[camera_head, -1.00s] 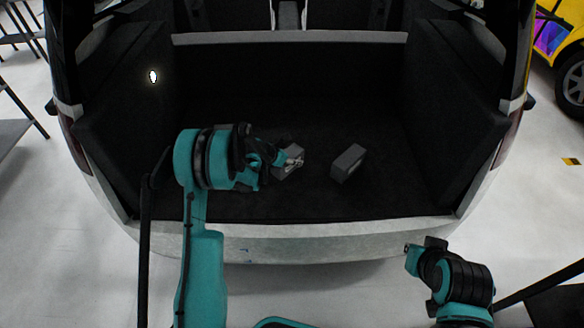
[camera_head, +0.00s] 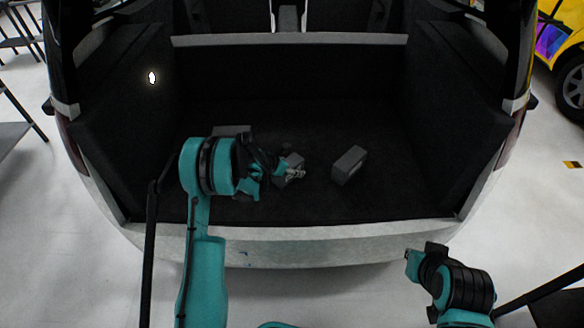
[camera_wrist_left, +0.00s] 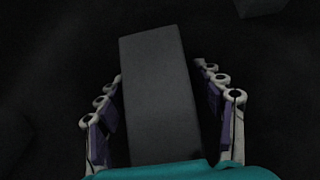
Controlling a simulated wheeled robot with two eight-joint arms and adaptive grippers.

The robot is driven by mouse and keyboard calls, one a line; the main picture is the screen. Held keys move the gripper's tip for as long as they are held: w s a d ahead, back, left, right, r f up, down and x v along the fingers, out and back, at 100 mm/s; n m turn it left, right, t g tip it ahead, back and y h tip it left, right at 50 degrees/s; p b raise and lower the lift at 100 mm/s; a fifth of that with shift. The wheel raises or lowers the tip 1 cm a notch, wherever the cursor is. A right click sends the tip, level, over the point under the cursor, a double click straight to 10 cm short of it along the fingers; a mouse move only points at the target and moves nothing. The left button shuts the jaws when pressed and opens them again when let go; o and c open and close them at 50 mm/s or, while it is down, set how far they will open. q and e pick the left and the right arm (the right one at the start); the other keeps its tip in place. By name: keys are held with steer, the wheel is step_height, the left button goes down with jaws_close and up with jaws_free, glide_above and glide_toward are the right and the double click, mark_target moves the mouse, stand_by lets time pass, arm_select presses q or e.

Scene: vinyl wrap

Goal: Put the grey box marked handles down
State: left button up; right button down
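A dark grey box (camera_head: 292,162) is at my left gripper (camera_head: 288,173) in the car's open boot. In the left wrist view the box (camera_wrist_left: 160,100) lies lengthwise between the finger rows of the left gripper (camera_wrist_left: 160,85). The fingers flank it closely, and its far end reaches beyond the fingertips. I cannot tell whether it touches the boot floor. Any handle marking is not legible. My right gripper (camera_head: 412,256) is outside the boot at lower right; its finger opening is too small to read.
A second grey box (camera_head: 349,165) stands to the right on the dark boot floor (camera_head: 300,115). Another grey box (camera_head: 231,131) shows partly behind my left arm. The boot's pale sill (camera_head: 330,240) and its side walls bound the space. The floor behind the boxes is clear.

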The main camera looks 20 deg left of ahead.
arm_select(q)
steer(key=shift+r, duration=0.2)
steer(key=p+v, duration=0.3)
steer(key=v, duration=0.8)
steer(key=shift+p, duration=0.4)
steer(key=shift+s+r, duration=0.4)
steer(key=shift+r, duration=0.15)
steer(key=s+d+r+m+y, duration=0.1)
steer(key=s+d+r+m, duration=0.2)
steer(key=s+r+m, duration=0.35)
steer(key=s+d+r+m+y, duration=0.1)
steer(key=s+d+r+m, duration=0.1)
steer(key=s+r+m, duration=0.45)
steer(key=s+r+m+y, duration=0.1)
steer(key=s+r+m, duration=0.1)
steer(key=s+m, duration=0.6)
steer(key=s+d+r+m+y, duration=0.1)
steer(key=s+r+m, duration=0.1)
steer(key=s+m, duration=0.7)
steer(key=shift+d+r+g, duration=0.2)
steer(key=shift+r+g, duration=0.1)
steer(key=shift+r, duration=0.05)
